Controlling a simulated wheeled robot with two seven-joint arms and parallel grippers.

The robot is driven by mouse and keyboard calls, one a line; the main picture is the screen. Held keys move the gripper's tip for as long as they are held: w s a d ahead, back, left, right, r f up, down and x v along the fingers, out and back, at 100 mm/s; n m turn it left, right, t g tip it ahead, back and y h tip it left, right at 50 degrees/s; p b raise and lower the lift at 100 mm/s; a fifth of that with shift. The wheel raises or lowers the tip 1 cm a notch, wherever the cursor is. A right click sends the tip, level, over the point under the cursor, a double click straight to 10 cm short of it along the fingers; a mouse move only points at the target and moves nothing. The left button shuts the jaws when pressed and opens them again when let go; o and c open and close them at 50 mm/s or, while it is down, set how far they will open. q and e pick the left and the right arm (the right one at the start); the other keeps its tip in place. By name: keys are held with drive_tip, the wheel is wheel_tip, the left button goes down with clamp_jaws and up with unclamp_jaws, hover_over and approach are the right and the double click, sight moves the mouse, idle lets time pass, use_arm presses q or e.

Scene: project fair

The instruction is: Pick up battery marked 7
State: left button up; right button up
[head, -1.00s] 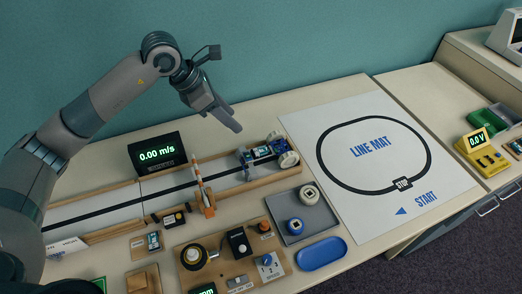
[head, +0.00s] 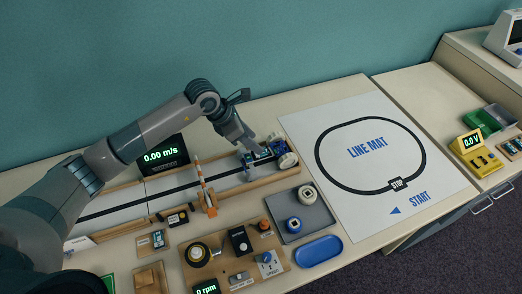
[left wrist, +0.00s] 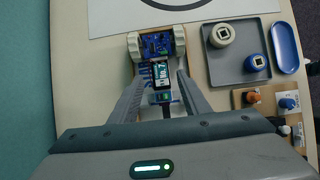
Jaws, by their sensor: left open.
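The battery marked 7 (left wrist: 161,72) shows in the left wrist view as a dark block with a pale "No. 7" label. It sits on the small wheeled car (left wrist: 157,43), behind its blue circuit board. In the head view the car (head: 286,160) stands at the right end of the track, and the battery (head: 263,153) is partly hidden by my gripper. My left gripper (left wrist: 160,88) is open and empty, its fingers pointing at the car on either side of the battery's near end. It also shows in the head view (head: 247,143), just above the car. My right gripper is not in view.
The wooden-railed track (head: 230,180) has an orange striped post (head: 203,187). A grey tray (head: 318,222) holds two round spools. A blue dish (head: 319,252) and a wooden board with parts lie in front. The line mat (head: 438,196) is clear.

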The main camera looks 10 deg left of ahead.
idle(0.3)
use_arm(q)
drive_tip(key=shift+d+f+p, duration=0.2)
drive_tip(key=shift+f+p, duration=0.3)
drive_tip(key=x, duration=0.1)
drive_tip(key=p+x, duration=0.1)
drive_tip(key=x, duration=0.1)
drive_tip(key=shift+s+a+f+p, duration=0.1)
drive_tip(key=shift+a+p, duration=0.1)
drive_tip(key=shift+p, duration=0.1)
drive_tip(key=shift+d+f, duration=0.25)
drive_tip(key=shift+f, duration=0.35)
clamp_jaws()
